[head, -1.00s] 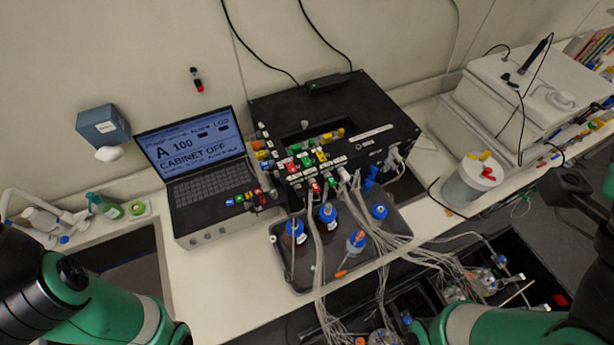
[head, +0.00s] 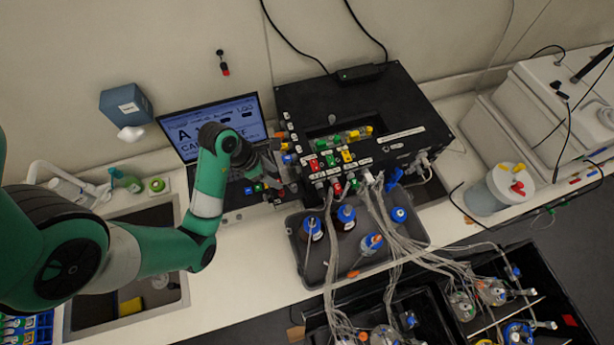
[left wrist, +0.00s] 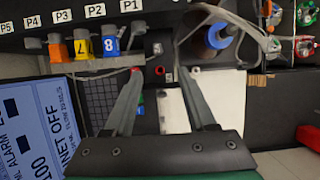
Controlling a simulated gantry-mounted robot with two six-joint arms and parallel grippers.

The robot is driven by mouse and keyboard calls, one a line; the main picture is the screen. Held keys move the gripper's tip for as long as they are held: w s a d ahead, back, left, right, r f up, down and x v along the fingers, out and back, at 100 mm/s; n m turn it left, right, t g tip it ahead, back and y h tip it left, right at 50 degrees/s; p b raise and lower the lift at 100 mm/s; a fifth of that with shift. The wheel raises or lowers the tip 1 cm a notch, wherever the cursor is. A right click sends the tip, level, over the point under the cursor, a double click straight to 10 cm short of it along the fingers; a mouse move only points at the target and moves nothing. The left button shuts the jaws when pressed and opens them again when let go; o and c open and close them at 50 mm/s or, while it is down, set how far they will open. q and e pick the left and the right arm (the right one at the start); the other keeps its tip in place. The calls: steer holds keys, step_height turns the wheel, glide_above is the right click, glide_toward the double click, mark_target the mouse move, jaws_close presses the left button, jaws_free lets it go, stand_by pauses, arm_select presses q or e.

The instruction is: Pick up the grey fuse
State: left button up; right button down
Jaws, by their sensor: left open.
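My left gripper (head: 274,178) is open, its fingertips between the laptop's right edge and the black box's front left corner. In the left wrist view my left gripper (left wrist: 163,75) has its two fingers apart, with a small dark part with a red ring (left wrist: 160,70) between the tips. I cannot make out a grey fuse for sure; the fingers hide part of that area. Orange (left wrist: 82,46), yellow (left wrist: 96,46) and blue (left wrist: 110,43) fuses sit by the port labels, apart from the fingers. My right gripper is out of view.
The laptop (head: 196,123) is partly hidden behind my left arm. The black box (head: 300,100) stands to the right. A dark tray (head: 320,272) with blue-capped bottles and many tubes lies in front. Bare white counter (head: 235,265) is free left of the tray.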

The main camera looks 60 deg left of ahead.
arm_select(q)
steer(key=b, duration=0.7)
glide_above(293, 186)
steer(key=s, duration=0.3)
step_height(293, 186, down, 6)
steer(key=shift+w+f, duration=0.1)
steer(key=shift+w, duration=0.1)
steer(key=x, duration=0.4)
steer(key=shift+w+a+f, duration=0.15)
steer(key=shift+w+f, duration=0.15)
steer(key=shift+w, duration=0.1)
steer(key=shift+c, duration=0.2)
jaws_close()
